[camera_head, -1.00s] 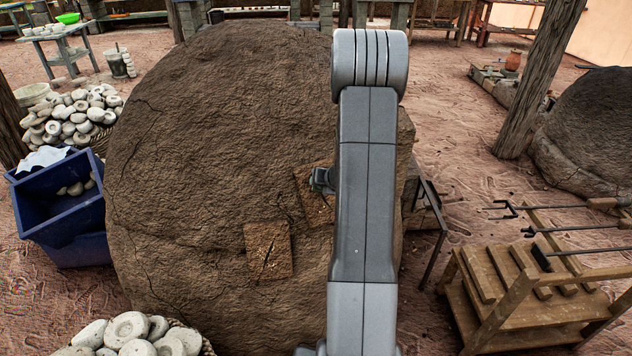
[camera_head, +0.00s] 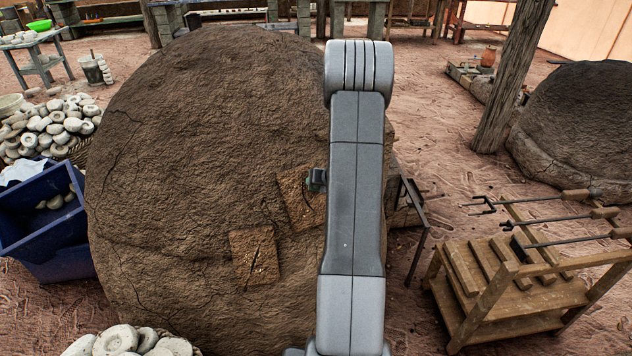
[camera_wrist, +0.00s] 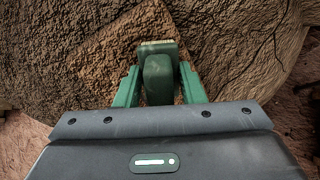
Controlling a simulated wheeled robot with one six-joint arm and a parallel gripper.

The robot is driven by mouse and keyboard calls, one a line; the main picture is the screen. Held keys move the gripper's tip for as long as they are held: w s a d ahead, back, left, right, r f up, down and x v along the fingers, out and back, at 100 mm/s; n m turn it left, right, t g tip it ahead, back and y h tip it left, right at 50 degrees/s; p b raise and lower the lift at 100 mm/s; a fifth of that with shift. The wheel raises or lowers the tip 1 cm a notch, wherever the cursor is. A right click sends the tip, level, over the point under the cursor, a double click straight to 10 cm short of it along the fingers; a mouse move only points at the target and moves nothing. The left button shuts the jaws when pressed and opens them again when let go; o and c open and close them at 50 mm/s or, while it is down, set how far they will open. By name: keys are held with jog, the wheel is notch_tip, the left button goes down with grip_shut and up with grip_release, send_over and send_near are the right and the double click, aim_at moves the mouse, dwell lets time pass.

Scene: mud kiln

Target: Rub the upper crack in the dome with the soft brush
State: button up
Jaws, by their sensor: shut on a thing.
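The brown mud dome (camera_head: 190,130) fills the middle of the head view. Two rougher, lighter square patches lie on its face. The upper patch (camera_head: 297,207) is partly behind my arm, and its crack is hard to make out; the lower patch (camera_head: 245,270) has a clear dark crack. My gripper (camera_wrist: 158,88) is shut on the brush (camera_wrist: 158,70), a dark green block with a pale far end in the wrist view. The brush is over rough dome surface; I cannot tell whether it touches. In the head view, the gripper end (camera_head: 315,180) is at the upper patch's top right corner.
A wooden rack (camera_head: 520,285) with long iron tools stands right of the dome. A blue bin (camera_head: 50,240) and piles of pale stones (camera_head: 50,125) are at the left. A wooden post (camera_head: 515,80) and a second dome (camera_head: 580,125) stand behind right.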

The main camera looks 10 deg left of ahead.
jog(key=shift+p+v, duration=0.75)
jog(key=shift+v, duration=2.15)
jog(key=p+v, duration=0.1)
jog(key=v, duration=0.2)
jog(key=s+a+f+b, duration=0.3)
jog(key=s+f+b, duration=0.4)
jog(key=b, duration=0.4)
jog(key=shift+s+a+b+x, duration=0.15)
jog(key=shift+b+x, duration=0.35)
jog(key=shift+x, duration=0.7)
jog(key=shift+s+a+b+x, duration=0.15)
jog(key=shift+b+x, duration=0.3)
jog(key=shift+x, duration=0.75)
